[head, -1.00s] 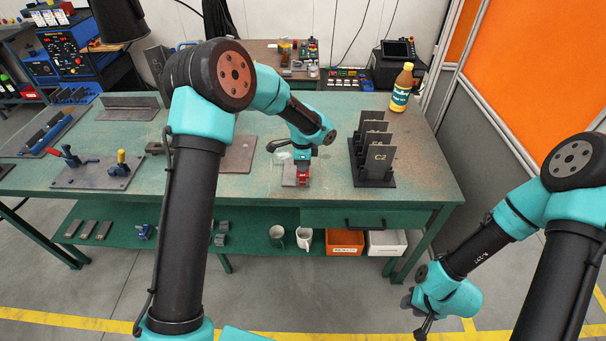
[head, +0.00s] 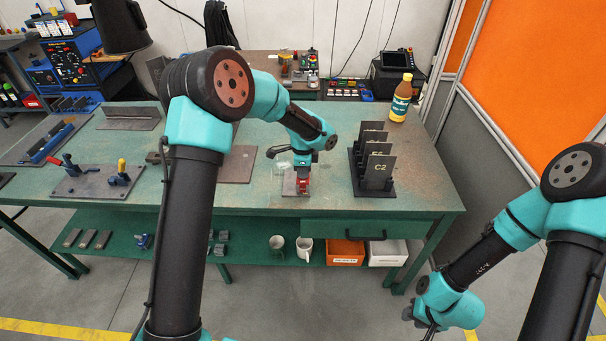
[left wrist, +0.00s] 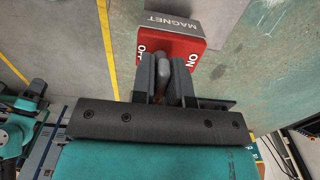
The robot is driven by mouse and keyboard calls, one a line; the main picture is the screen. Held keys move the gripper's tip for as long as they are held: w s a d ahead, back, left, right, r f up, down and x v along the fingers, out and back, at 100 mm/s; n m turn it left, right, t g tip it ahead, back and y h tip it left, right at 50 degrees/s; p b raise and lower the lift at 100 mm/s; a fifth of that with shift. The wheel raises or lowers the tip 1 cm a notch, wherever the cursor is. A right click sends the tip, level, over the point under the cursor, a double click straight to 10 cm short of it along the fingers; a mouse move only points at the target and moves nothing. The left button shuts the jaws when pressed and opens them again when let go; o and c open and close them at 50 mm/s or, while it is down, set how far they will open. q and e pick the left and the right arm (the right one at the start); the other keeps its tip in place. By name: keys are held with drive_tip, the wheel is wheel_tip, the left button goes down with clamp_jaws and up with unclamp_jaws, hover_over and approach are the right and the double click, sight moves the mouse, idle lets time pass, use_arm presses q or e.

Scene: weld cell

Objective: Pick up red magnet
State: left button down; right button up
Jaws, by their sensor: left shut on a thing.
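The red magnet (head: 303,185) is a small red block on the green bench, at a small grey plate (head: 289,186). In the left wrist view the magnet (left wrist: 172,42) shows a "MAGNET" label, "OFF" and "ON" marks and a grey knob. My left gripper (head: 303,172) points down at the magnet from above. In the left wrist view my left gripper (left wrist: 167,72) has its fingers closed around the knob. My right gripper (head: 428,326) hangs low in front of the bench at the right; its fingers are too small and dark to judge.
A dark rack of upright plates (head: 373,165) marked C2 stands just right of my left gripper. A yellow-brown bottle (head: 401,98) is at the back right. A flat plate (head: 238,164) and a clamp fixture (head: 92,181) lie to the left. The bench's front edge (head: 260,212) is close.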

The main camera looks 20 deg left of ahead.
use_arm(q)
drive_tip(key=shift+r, duration=0.6)
drive_tip(key=s+d+r, duration=0.1)
drive_tip(key=s+d, duration=0.1)
drive_tip(key=s, duration=0.5)
drive_tip(key=s+d+r, duration=0.1)
drive_tip(key=s+d, duration=0.1)
drive_tip(key=s, duration=0.6)
drive_tip(key=shift+s+d, duration=0.2)
drive_tip(key=shift+r, duration=0.1)
